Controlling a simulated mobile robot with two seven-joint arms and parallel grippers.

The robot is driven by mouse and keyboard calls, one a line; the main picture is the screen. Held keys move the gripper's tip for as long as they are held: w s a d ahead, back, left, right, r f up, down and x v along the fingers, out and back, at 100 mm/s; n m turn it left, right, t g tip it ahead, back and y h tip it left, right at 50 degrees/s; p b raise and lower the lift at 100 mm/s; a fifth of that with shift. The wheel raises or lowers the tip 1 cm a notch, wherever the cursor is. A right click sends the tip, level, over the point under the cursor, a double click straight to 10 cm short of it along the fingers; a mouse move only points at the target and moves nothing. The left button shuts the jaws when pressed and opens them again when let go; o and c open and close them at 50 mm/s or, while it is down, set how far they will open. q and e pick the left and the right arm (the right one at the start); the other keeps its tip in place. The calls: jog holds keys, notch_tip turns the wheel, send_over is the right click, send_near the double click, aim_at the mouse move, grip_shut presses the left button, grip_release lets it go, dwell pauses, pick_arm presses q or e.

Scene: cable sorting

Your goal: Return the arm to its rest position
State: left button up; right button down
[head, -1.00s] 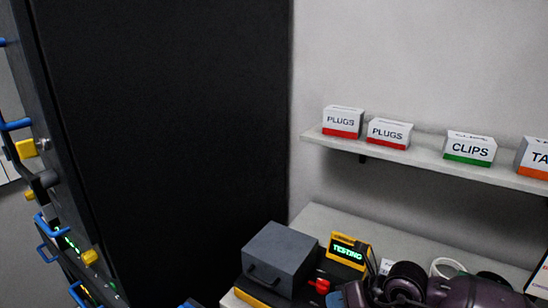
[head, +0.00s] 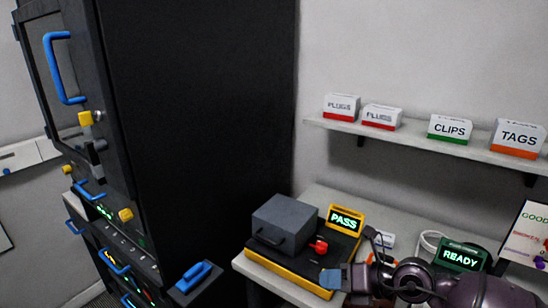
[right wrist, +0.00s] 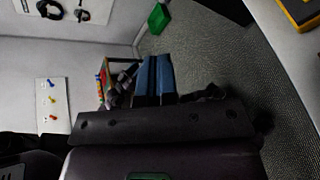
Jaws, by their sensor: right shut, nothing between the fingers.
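My right gripper (head: 332,279) is at the front edge of the bench in the head view, with its arm coming in from the lower right. Its blue fingers are together and empty. The right wrist view shows the same closed blue fingers (right wrist: 154,76) pointing out over the floor, holding nothing. My left gripper is not in view.
A tester (head: 285,265) with a grey box, red knob and PASS display stands left of my right gripper. A READY display (head: 461,256) is behind the arm. A shelf (head: 410,139) carries labelled boxes. A tall black cabinet (head: 205,120) fills the left.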

notch_tip(320, 180, up, 8)
jog(key=w+f+m+t+y, duration=0.1)
jog(key=w+m+t+y, duration=0.15)
jog(key=m+t, duration=0.55)
jog(key=s+d+f+m+t+h, duration=0.3)
jog(key=d+f+m+h, duration=0.8)
jog(key=m, duration=1)
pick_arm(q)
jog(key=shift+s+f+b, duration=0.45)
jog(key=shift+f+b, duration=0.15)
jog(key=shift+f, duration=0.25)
pick_arm(e)
jog(key=s+d+f+m+g+h, duration=0.1)
jog(key=s+f+m, duration=0.3)
jog(key=s+f, duration=0.4)
jog(key=s+d+f+m+g+h, duration=0.2)
jog(key=s+d+f+m+g, duration=0.1)
jog(key=s+f, duration=0.6)
jog(key=shift+s+d+f+m+g, duration=0.2)
jog(key=shift+s+d+m+g, duration=0.15)
jog(key=shift+s+m, duration=0.7)
jog(key=shift+h, duration=0.25)
